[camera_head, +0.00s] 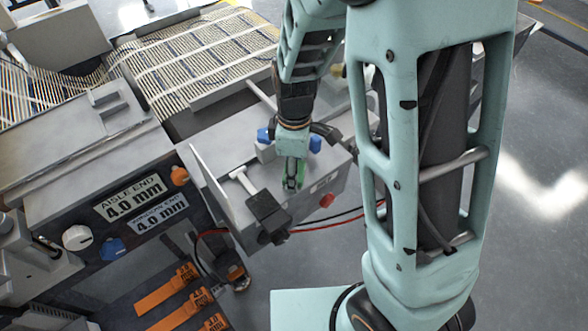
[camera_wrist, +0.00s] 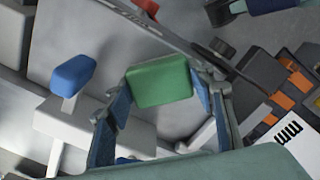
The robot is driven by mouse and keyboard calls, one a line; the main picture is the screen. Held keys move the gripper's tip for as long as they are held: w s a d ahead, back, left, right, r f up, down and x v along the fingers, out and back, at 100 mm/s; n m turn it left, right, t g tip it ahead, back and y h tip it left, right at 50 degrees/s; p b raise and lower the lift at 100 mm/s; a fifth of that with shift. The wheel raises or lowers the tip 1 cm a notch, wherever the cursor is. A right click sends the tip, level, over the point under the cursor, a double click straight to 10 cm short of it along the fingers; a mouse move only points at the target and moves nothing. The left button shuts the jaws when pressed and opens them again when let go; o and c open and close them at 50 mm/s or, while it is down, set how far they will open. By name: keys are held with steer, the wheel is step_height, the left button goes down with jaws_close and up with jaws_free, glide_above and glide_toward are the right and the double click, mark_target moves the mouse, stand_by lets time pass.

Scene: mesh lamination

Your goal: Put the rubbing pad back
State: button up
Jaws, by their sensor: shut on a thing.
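The rubbing pad is a green block (camera_wrist: 160,82) in the wrist view, held between the two fingers of my gripper (camera_wrist: 158,95). In the head view the green pad (camera_head: 293,178) shows at the tip of my gripper (camera_head: 292,165), over the grey box (camera_head: 325,185) at the centre. My gripper is shut on the pad and points down. I cannot tell whether the pad touches the box's top. No separate resting place for the pad can be made out clearly.
A red button (camera_head: 327,200) is on the box's front. Orange tags (camera_head: 168,290) lie lower left.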

steer(key=o, duration=1.1)
steer(key=shift+r, duration=0.1)
step_height(320, 180, up, 12)
steer(key=p, duration=0.1)
steer(key=shift+p, duration=0.3)
